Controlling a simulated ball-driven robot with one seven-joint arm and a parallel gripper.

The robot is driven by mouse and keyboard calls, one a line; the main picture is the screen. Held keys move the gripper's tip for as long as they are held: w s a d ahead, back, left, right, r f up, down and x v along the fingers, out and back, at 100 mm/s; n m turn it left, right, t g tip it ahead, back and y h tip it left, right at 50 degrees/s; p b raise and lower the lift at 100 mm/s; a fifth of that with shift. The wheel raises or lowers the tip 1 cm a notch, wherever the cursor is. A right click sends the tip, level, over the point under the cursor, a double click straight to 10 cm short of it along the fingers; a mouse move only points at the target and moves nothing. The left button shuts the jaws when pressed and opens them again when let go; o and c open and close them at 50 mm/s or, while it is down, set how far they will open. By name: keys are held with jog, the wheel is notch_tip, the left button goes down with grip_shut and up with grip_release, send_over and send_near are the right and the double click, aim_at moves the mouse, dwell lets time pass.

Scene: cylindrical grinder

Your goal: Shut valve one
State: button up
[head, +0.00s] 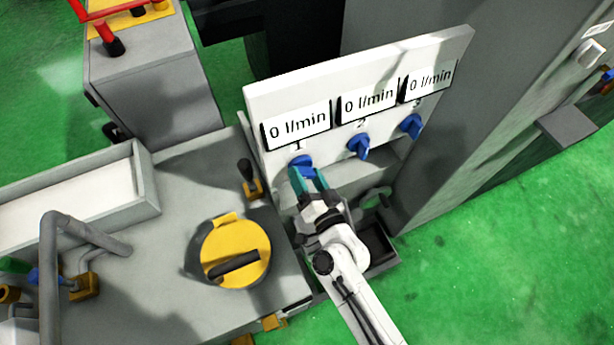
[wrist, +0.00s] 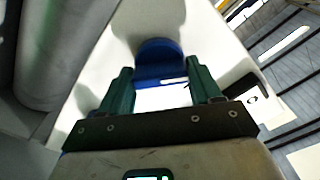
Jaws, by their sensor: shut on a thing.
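Valve one is a blue handle (head: 301,163) under the number 1 on a white panel (head: 262,104). The display above it (head: 297,127) reads 0 l/min. My gripper (head: 309,177) has its teal fingers at this handle, shut on it. In the wrist view the blue handle (wrist: 159,62) shows between and just beyond the tips of the gripper (wrist: 160,80). The fingers hide part of the handle in the head view.
Blue valves two (head: 359,147) and three (head: 411,125) sit to the right on the panel; their displays also read 0 l/min. A grey tank top with a yellow cap (head: 235,252) and a black-handled lever (head: 248,176) lies left of my arm. Green floor is free at right.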

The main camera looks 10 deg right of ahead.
jog(key=m, duration=0.5)
jog(key=shift+m, duration=0.3)
jog(key=shift+m+b, duration=0.4)
jog(key=shift+m, duration=1.9)
jog(key=shift+f, duration=0.1)
jog(key=o, duration=1.1)
jog(key=shift+c, duration=0.2)
jog(key=b+v, duration=0.3)
jog(key=v, duration=0.7)
jog(key=shift+s, duration=0.4)
jog(key=shift+d, duration=0.1)
